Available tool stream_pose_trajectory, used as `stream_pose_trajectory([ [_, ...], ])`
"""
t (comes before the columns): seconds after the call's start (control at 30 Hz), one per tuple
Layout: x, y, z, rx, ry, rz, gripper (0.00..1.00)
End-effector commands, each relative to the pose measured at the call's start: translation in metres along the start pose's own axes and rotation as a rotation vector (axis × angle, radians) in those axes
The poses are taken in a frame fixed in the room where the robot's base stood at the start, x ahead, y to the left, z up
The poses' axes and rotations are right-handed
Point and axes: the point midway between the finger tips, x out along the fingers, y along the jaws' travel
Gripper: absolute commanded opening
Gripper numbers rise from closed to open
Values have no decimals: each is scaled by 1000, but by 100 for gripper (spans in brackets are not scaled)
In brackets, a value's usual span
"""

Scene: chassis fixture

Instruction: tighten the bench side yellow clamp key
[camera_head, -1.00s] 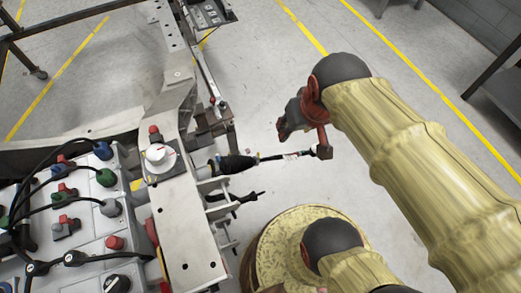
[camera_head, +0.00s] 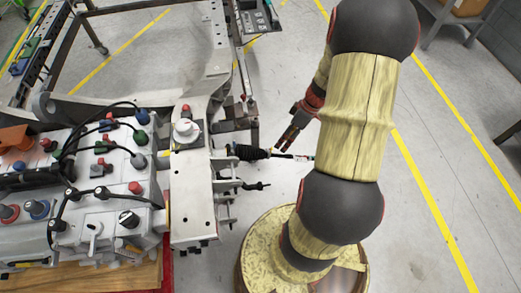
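My gripper (camera_head: 284,142) hangs over the floor to the right of the metal chassis fixture (camera_head: 197,222). Its dark fingers point down and left, look spread apart, and hold nothing that I can see. They are close above or beside a rod with a black bellows (camera_head: 250,153); I cannot tell whether they touch it. The bench (camera_head: 115,272) with grey connector boxes stands at left. I cannot make out a yellow clamp key for sure; only a small yellow patch (camera_head: 167,157) shows between the bench boxes and the fixture.
A white round knob (camera_head: 186,131) with a red top stands on the fixture. Brackets and a second short rod (camera_head: 256,186) stick out from its right side. Black cables (camera_head: 75,138) arch over the boxes.

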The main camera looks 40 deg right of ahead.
Motion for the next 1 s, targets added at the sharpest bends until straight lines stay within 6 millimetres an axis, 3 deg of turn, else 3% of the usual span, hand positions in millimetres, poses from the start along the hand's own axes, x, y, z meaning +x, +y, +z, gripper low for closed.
stream_pose_trajectory([
  [0.1, -7, 13, -11, -214, 24, 34, 39],
  [0.3, -7, 14, -13, -437, 24, 43, 39],
  [0.47, 1, 14, -12, -480, 22, 42, 39],
  [0.8, 52, 16, -14, -478, 21, 41, 39],
  [1.0, 69, 16, -14, -477, 21, 43, 39],
])
